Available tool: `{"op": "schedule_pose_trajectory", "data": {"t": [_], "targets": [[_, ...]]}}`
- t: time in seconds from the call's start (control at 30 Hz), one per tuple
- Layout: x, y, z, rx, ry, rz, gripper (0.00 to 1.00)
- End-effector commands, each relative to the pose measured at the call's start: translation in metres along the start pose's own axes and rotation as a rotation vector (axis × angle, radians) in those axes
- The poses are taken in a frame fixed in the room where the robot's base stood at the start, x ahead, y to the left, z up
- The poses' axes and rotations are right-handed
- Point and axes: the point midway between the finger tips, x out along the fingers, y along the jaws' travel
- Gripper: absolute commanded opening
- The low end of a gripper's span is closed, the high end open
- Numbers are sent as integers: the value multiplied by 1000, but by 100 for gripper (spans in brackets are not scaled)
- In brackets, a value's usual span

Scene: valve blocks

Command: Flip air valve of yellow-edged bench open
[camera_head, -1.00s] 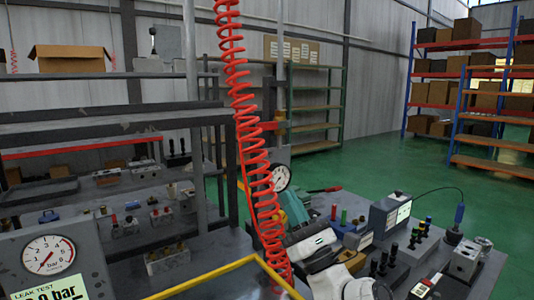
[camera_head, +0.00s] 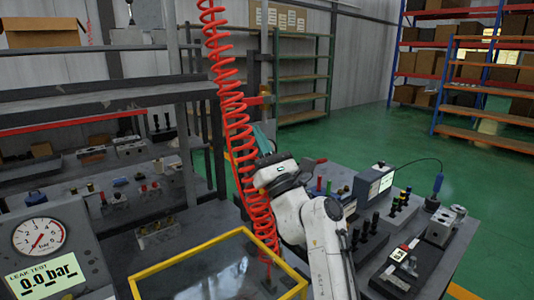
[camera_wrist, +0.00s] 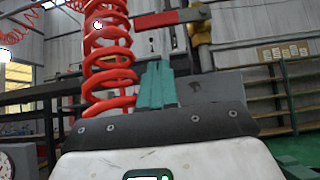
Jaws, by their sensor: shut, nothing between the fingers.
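The yellow-edged bench (camera_head: 177,266) is at the bottom of the head view. Above its back corner, on a grey post, is the air valve with a red lever (camera_head: 256,100) lying roughly level. In the wrist view the red lever (camera_wrist: 165,18) sticks out left from the yellow valve body (camera_wrist: 199,27), above my gripper. My gripper (camera_head: 264,132) is just below the lever in the head view, with teal fingers pointing up. In the wrist view the fingers (camera_wrist: 157,72) are together and empty. I cannot tell whether they touch the lever.
A red coiled hose (camera_head: 233,115) hangs close left of my gripper, partly in front of the post. A leak test gauge (camera_head: 45,245) reading 0.0 bar stands at left. Another bench with black fittings (camera_head: 365,235) is at right. Green floor (camera_head: 375,140) is clear behind.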

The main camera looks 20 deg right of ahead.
Motion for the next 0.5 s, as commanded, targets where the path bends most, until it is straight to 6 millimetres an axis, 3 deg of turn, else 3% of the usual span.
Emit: {"op": "schedule_pose_trajectory", "data": {"t": [0.03,0.2,0.5], "targets": [[10,0,10,-2,-1,0,0],[24,0,23,0,0,0,0],[28,0,28,0,0,0,0]]}}
